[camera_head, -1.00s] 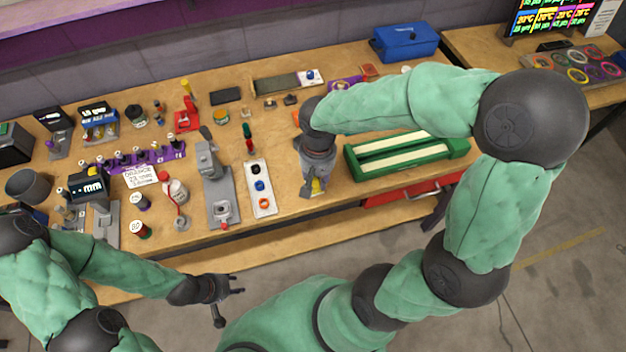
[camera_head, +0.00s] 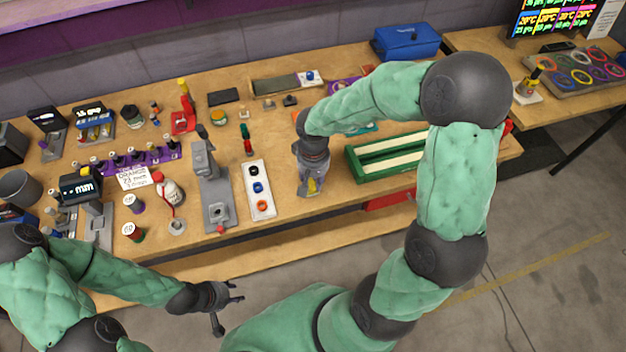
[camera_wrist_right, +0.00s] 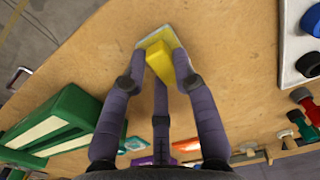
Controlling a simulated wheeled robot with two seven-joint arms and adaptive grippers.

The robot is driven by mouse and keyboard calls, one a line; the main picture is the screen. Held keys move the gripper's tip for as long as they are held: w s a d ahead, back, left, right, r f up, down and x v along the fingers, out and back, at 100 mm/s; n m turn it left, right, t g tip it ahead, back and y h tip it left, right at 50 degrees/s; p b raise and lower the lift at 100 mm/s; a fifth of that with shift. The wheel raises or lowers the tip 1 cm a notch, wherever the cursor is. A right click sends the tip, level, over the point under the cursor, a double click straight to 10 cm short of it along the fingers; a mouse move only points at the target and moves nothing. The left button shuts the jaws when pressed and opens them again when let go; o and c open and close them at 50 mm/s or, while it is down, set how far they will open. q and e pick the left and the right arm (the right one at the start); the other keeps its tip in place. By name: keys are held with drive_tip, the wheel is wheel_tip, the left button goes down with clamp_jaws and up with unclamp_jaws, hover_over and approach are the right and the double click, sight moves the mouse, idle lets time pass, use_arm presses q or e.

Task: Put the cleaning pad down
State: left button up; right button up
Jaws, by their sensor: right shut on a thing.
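The cleaning pad (camera_wrist_right: 154,37) shows in the right wrist view as a pale pad with a yellow grip block (camera_wrist_right: 160,64) on it. My right gripper (camera_wrist_right: 161,75) is shut on the yellow block, with its fingers on both sides. In the head view my right gripper (camera_head: 311,183) points down over the front part of the bench, and a bit of yellow shows at its fingertips. I cannot tell whether the pad touches the bench. My left gripper (camera_head: 232,294) is empty with its fingers apart, in front of the bench edge, over the floor.
A grey press (camera_head: 213,195) stands further left. Bare wood (camera_wrist_right: 225,25) surrounds the pad, with the bench's front edge close by.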

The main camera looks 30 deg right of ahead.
sight(313, 182)
drive_tip(key=o, duration=0.6)
drive_tip(key=shift+f, duration=0.15)
drive_tip(key=o, duration=0.4)
drive_tip(key=shift+r, duration=0.25)
wheel_tip(313, 182, up, 12)
drive_tip(key=p, duration=0.4)
drive_tip(key=shift+f, duration=0.1)
